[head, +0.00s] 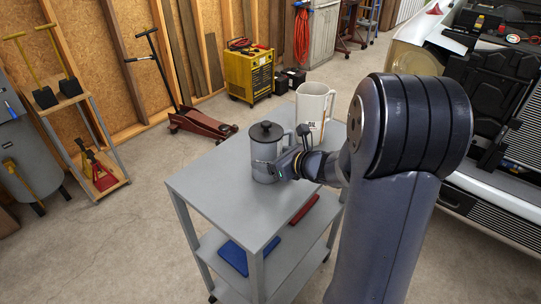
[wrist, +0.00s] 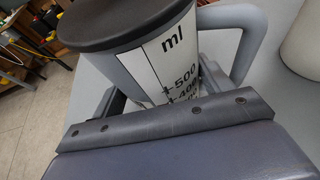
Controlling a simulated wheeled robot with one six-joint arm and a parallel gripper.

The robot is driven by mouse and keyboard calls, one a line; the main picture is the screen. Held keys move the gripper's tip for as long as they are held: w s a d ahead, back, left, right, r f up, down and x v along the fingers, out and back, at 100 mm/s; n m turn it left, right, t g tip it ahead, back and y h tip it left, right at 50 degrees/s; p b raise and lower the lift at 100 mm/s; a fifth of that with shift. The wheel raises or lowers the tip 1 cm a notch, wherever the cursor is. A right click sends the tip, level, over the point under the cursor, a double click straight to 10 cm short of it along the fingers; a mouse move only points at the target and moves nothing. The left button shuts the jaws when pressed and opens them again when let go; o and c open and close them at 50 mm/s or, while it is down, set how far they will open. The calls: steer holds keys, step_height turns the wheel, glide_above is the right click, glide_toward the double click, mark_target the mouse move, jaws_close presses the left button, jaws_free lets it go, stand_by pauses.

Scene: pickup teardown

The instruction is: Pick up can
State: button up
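A grey metal can (head: 267,150) with a dark lid and a side handle stands upright on the grey cart top (head: 215,185). In the wrist view the can (wrist: 180,55) fills the upper middle, showing a white scale marked "ml" and its handle on the right. My gripper (head: 283,165) is low at the can's near right side. In the wrist view its dark fingers show at either side of the can's lower body. Whether they touch it is hidden, and the can's base is out of that view.
A white jug (head: 313,105) with dark lettering stands behind the can, close to my arm. The cart's lower shelf holds a blue item (head: 233,257) and a red item (head: 304,209). The cart top's near left part is bare. A vehicle (head: 490,190) stands at the right.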

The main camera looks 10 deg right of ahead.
steer(key=c, duration=0.5)
